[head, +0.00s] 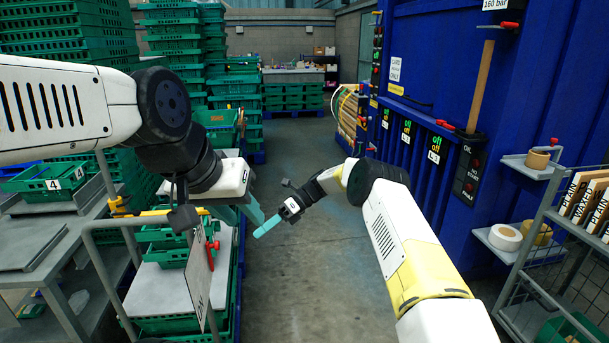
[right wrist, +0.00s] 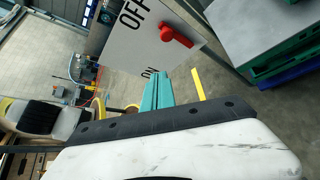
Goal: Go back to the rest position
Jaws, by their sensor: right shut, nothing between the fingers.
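My right gripper (head: 267,226) has teal fingers held together, with nothing between them. It hangs in free air over the aisle, pointing left in the head view. In the right wrist view its teal fingers (right wrist: 157,92) lie side by side. My left gripper (head: 252,207) also has teal fingers, partly seen below the white wrist at the end of the left arm. Whether its fingers are apart is unclear. The two grippers are close together in the head view.
A sign panel with a red switch (head: 212,245) stands near the left trolley; its switch (right wrist: 176,37) shows close to my right gripper. Green crates (head: 180,255) sit at left. A blue machine (head: 430,90) and a shelf rack (head: 540,225) stand at right. The aisle floor (head: 310,130) is clear.

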